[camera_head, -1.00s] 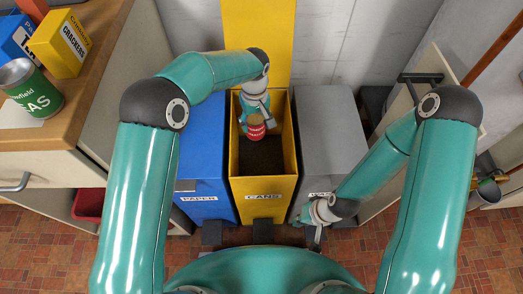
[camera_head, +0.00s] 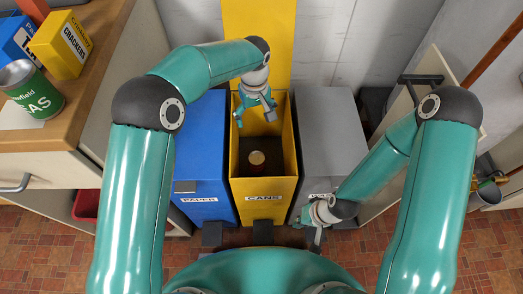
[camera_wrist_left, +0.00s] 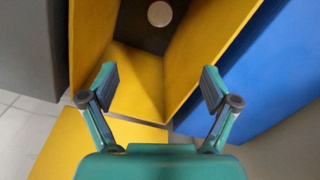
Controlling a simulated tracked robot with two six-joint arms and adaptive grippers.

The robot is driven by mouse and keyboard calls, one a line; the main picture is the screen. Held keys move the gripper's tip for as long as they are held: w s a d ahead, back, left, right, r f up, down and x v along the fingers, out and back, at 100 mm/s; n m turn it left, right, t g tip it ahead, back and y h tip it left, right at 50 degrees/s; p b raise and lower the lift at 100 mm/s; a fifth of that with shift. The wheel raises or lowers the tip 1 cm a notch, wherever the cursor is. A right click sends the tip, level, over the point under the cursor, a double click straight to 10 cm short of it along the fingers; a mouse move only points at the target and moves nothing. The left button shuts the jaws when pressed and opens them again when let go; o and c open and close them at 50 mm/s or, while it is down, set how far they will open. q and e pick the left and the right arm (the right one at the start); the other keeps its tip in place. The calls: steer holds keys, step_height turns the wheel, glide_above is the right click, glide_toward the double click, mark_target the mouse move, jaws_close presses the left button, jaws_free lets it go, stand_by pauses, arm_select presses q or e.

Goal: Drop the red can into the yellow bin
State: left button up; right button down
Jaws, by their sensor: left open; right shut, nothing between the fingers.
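The red can (camera_head: 257,162) is inside the yellow bin (camera_head: 263,187), low down on its dark floor, with its round top facing up. The bin is marked CANS. The can's pale round end also shows in the left wrist view (camera_wrist_left: 159,13), beyond the fingertips. My left gripper (camera_head: 256,117) is open and empty above the back part of the yellow bin; its spread fingers also show in the left wrist view (camera_wrist_left: 159,88). My right gripper (camera_head: 316,236) is shut and empty in front of the grey bin.
A blue bin (camera_head: 202,150) marked PAPER stands left of the yellow bin and a grey bin (camera_head: 332,130) stands right. On the left counter are a green can (camera_head: 35,92) and a yellow crackers box (camera_head: 62,45). An open cabinet door (camera_head: 425,85) is at right.

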arm_select(q)
step_height(320, 180, up, 8)
steer(key=shift+r, duration=0.25)
stand_by(0.5)
